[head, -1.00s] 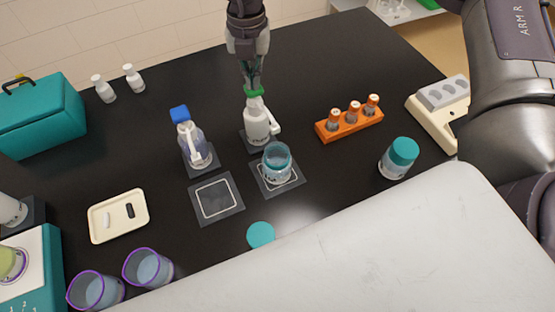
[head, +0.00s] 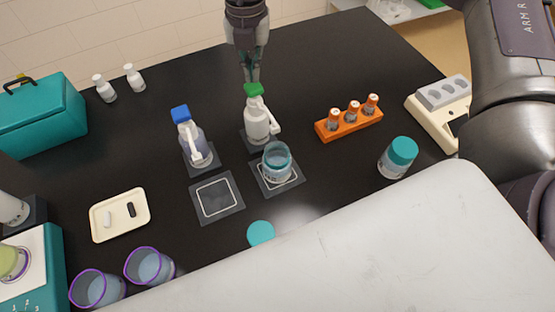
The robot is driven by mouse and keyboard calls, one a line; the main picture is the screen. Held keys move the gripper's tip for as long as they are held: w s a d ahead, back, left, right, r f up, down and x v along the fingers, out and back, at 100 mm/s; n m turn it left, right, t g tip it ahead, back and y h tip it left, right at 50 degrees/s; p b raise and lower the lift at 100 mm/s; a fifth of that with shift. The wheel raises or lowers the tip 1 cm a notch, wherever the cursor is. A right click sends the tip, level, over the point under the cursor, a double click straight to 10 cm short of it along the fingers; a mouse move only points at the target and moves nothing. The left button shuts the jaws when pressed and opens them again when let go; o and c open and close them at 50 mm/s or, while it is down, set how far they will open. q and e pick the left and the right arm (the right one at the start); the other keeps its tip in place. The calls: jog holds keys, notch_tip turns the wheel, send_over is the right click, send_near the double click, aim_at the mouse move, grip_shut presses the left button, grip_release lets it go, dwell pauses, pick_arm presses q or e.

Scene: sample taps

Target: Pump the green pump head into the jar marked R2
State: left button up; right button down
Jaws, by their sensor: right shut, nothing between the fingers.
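The green pump head (head: 253,90) tops a white pump bottle (head: 256,122) that stands upright on a dark square pad. Its spout points right and down, toward an open glass jar (head: 277,163). The jar stands on a white-outlined mat (head: 262,186) just in front of the bottle; I cannot read a mark on it. My right gripper (head: 253,78) is shut and empty, pointing down just above or behind the green head; a small gap seems to separate them. My left gripper is not in view.
A blue-topped pump bottle (head: 192,142) stands to the left, with an empty outlined mat (head: 216,198) before it. A teal lid (head: 260,233) lies in front. An orange vial rack (head: 349,124) and a teal-capped jar (head: 398,158) stand to the right.

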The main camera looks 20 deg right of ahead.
aim_at(253, 86)
jog(key=shift+f, duration=0.15)
jog(key=shift+f+b, duration=1.65)
jog(key=shift+r, duration=0.4)
jog(key=shift+r+p, duration=0.65)
jog(key=shift+r, duration=0.75)
jog(key=shift+f, duration=0.2)
